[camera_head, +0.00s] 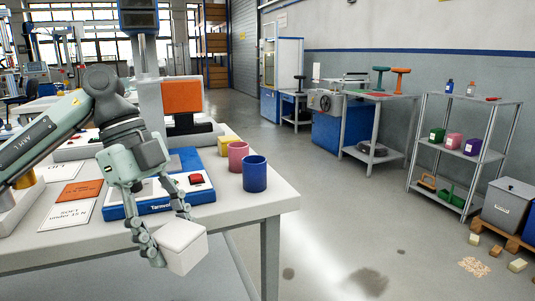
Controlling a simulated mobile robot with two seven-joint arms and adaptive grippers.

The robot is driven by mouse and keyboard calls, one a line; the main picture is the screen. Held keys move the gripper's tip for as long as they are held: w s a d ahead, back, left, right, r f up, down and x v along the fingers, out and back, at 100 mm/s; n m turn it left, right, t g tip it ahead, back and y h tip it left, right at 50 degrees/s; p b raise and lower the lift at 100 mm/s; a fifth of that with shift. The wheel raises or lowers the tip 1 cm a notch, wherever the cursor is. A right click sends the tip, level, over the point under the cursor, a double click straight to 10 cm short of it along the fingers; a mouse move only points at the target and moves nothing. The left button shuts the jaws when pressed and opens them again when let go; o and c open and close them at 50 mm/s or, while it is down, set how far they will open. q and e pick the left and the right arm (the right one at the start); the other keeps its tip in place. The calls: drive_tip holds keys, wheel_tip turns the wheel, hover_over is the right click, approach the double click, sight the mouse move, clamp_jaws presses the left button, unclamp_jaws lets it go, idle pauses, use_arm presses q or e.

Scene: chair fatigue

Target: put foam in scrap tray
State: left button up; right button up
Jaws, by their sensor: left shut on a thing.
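A white foam block (183,246) is held in my left gripper (172,250), whose fingers are shut on it. The block hangs in front of the table's front edge, near the table's right half, clear of the top. My left arm comes in from the left and reaches over the table. I cannot pick out a scrap tray for certain in this view. My right gripper is not in view.
The white table (268,196) bears a blue cup (255,174), a pink cup (238,156), a blue device with a red button (197,179) and paper cards. A metal shelf (464,150) and a grey bin (508,207) stand at the right. The floor between is mostly open.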

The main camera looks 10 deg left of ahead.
use_arm(q)
drive_tip(key=s+d+r+m+g, duration=0.1)
drive_tip(key=d+m, duration=0.1)
drive_tip(key=d, duration=0.5)
drive_tip(key=s+d+r+m, duration=0.1)
drive_tip(key=s+d+m, duration=0.1)
drive_tip(key=d, duration=0.4)
wheel_tip(320, 180, down, 9)
drive_tip(key=d+m+g+y, duration=0.2)
drive_tip(key=m+y, duration=0.3)
drive_tip(key=m, duration=0.7)
drive_tip(key=w+f+n+t+h, duration=0.15)
drive_tip(key=f+n+t, duration=0.3)
drive_tip(key=n, duration=1.35)
drive_tip(key=w+f+n+t, duration=0.3)
drive_tip(key=n+t, duration=0.2)
drive_tip(key=n, duration=1.3)
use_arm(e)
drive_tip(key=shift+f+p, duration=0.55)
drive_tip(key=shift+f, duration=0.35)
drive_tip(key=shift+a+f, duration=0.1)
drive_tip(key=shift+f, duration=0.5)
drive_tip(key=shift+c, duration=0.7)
use_arm(q)
drive_tip(key=w+a+n, duration=0.2)
drive_tip(key=a, duration=1.2)
drive_tip(key=shift+a+y, duration=0.15)
drive_tip(key=shift+y, duration=0.2)
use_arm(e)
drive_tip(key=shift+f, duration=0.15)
